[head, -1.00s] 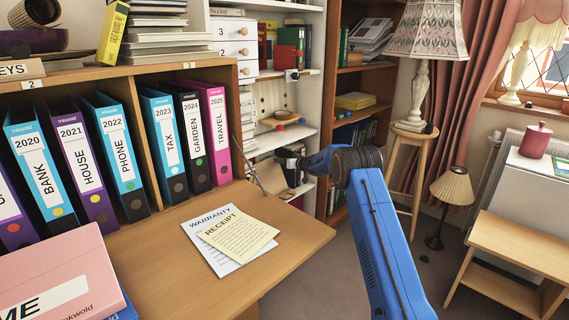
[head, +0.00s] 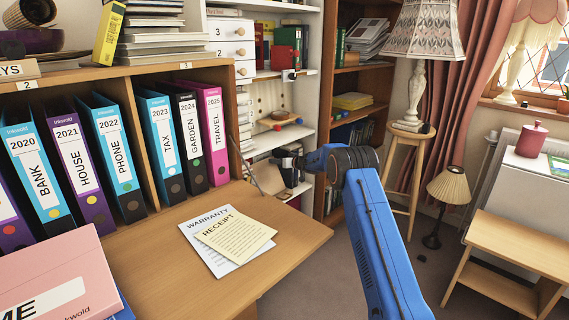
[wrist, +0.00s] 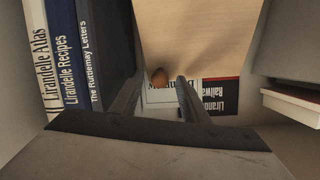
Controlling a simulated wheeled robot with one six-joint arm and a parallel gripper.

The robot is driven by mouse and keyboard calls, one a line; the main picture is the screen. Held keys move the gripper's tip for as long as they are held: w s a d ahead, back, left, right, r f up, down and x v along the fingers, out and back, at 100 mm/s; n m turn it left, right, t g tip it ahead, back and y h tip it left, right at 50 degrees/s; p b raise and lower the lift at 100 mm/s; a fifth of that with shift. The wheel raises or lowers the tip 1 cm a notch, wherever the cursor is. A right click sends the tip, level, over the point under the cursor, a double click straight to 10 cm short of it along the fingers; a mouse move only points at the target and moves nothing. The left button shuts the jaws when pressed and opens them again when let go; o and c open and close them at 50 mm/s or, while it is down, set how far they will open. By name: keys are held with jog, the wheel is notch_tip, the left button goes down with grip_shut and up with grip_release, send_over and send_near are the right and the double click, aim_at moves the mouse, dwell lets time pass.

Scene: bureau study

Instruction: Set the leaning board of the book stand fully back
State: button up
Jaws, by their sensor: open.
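The book stand's pale wooden leaning board (wrist: 200,40) fills the upper middle of the wrist view. A small round brown knob (wrist: 159,77) shows at its lower edge, between my gripper's fingers. My gripper (wrist: 157,92) is open, its two fingers on either side of the knob; I cannot tell if they touch it or the board. In the head view my gripper (head: 290,161) reaches into a low bay of the white shelf, and the brownish board (head: 270,178) shows partly behind the desk flap's edge. The rest of the stand is hidden.
Upright books (wrist: 62,50) stand left of the board, and flat books (wrist: 292,103) lie at right. The white shelf (head: 280,140) closes in above. The desk flap (head: 160,260) with papers is at front left. A stool (head: 405,165) stands right.

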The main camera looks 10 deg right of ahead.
jog(key=v, duration=1.7)
jog(key=s+d+r+m+t+h, duration=0.1)
jog(key=s+d+r+h, duration=0.15)
jog(key=s+r, duration=0.45)
jog(key=s+d+r+m+h, duration=0.25)
jog(key=s+r, duration=0.25)
jog(key=r, duration=0.4)
jog(key=s+d+r+g+h, duration=0.1)
jog(key=s+r+h, duration=0.15)
jog(key=s, duration=0.75)
jog(key=s+d+r+g+h, duration=0.15)
jog(key=s+r, duration=0.25)
jog(key=s, duration=0.5)
jog(key=s+a+f+g, duration=0.2)
jog(key=s+f, duration=0.2)
jog(key=s, duration=1.2)
jog(key=s+a+f+g, duration=0.2)
jog(key=s+f, duration=0.2)
jog(key=s, duration=1.2)
jog(key=s+a+f+g+y, duration=0.1)
jog(key=s+f, duration=0.3)
jog(key=s, duration=1.1)
jog(key=shift+s+a+g, duration=0.4)
jog(key=shift+a+g, duration=0.25)
jog(key=shift+a, duration=0.2)
